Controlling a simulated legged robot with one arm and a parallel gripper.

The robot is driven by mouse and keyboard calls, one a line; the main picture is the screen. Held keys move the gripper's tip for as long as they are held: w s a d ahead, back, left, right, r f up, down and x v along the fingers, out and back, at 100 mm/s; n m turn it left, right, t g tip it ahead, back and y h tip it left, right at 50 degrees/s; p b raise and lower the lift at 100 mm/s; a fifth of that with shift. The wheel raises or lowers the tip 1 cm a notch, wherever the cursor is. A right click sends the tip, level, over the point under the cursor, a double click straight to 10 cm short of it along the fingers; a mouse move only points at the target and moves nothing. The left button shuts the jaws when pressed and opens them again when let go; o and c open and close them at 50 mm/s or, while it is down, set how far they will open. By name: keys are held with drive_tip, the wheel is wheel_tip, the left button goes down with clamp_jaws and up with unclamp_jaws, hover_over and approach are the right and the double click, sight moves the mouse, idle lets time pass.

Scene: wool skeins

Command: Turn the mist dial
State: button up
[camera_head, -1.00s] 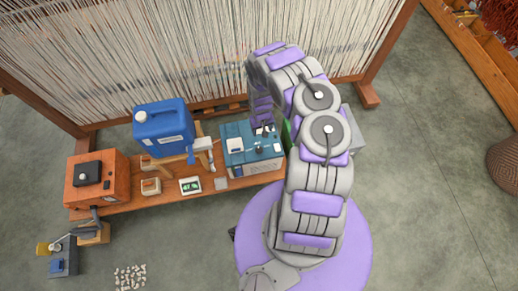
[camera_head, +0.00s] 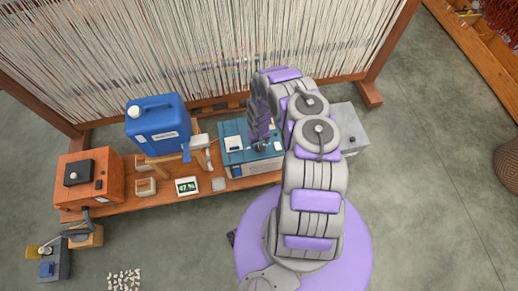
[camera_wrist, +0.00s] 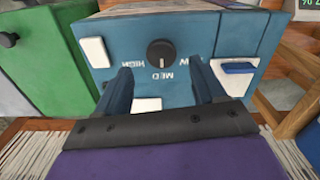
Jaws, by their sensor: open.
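The mist dial (camera_wrist: 161,53) is a round black knob on the blue box (camera_wrist: 185,20) in the wrist view. Its white mark points down in the picture, toward the label MED; HIGH is to the left and a partly hidden label is to the right, all upside down. My gripper (camera_wrist: 160,66) is open, one finger either side below the dial, apart from the knob. In the head view the blue box (camera_head: 235,172) stands on the bench, and my gripper (camera_head: 262,146) is over it, covering the dial.
A small display (camera_head: 187,186) on the wooden bench (camera_head: 215,201) reads about 47 %. A blue jug (camera_head: 158,125) and an orange box (camera_head: 90,178) stand to the left. A green box (camera_wrist: 60,50) adjoins the blue box. Loom threads (camera_head: 200,45) hang behind.

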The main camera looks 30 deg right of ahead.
drive_tip(key=shift+a+f+b, duration=0.1)
drive_tip(key=shift+f+b, duration=0.4)
drive_tip(key=shift+f, duration=1.7)
drive_tip(key=c, duration=1)
drive_tip(key=shift+c, duration=0.2)
